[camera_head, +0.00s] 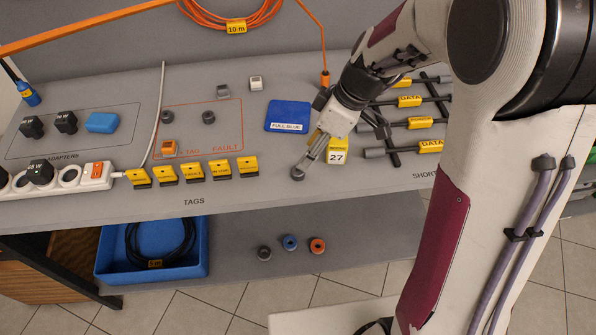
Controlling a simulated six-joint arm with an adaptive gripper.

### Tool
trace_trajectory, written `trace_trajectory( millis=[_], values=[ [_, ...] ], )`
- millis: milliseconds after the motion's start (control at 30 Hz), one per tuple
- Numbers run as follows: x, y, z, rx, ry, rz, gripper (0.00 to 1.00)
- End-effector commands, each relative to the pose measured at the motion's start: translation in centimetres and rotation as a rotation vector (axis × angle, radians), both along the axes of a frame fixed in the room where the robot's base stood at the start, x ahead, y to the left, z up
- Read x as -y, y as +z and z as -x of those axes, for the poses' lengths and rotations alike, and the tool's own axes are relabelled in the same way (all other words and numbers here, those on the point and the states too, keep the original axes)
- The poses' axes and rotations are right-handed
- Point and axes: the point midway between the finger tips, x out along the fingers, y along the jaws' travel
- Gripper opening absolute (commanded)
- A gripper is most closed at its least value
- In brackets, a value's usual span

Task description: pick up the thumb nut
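A small dark grey round piece (297,174), which looks like the thumb nut, is on the grey bench top near its front edge. My gripper (304,164) reaches down from the upper right with its fingertips at this piece. The fingers overlap in this view, so I cannot tell whether they touch it, grip it or are apart. Two similar dark round pieces (195,117) stand in the orange-outlined fault area.
A yellow block marked 27 (337,157) stands close to the right of my fingers. A blue pad (288,117) lies behind. Yellow tags (193,171) line the bench front to the left. Data cables on a rack (410,124) lie to the right.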

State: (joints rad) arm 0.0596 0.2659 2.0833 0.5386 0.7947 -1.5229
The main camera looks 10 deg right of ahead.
Motion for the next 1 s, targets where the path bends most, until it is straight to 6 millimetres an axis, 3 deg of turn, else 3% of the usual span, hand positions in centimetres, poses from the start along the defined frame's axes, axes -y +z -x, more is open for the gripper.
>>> trace_trajectory(
  millis=[333, 767, 1000],
  values=[
    [-0.2, 0.2, -0.5, 0.091, 0.184, 0.013, 0.42],
    [-0.2, 0.0, -0.4, 0.092, 0.194, 0.014, 0.42],
    [-0.8, -1.6, -0.6, 0.09, 0.193, 0.012, 0.42]
  ],
)
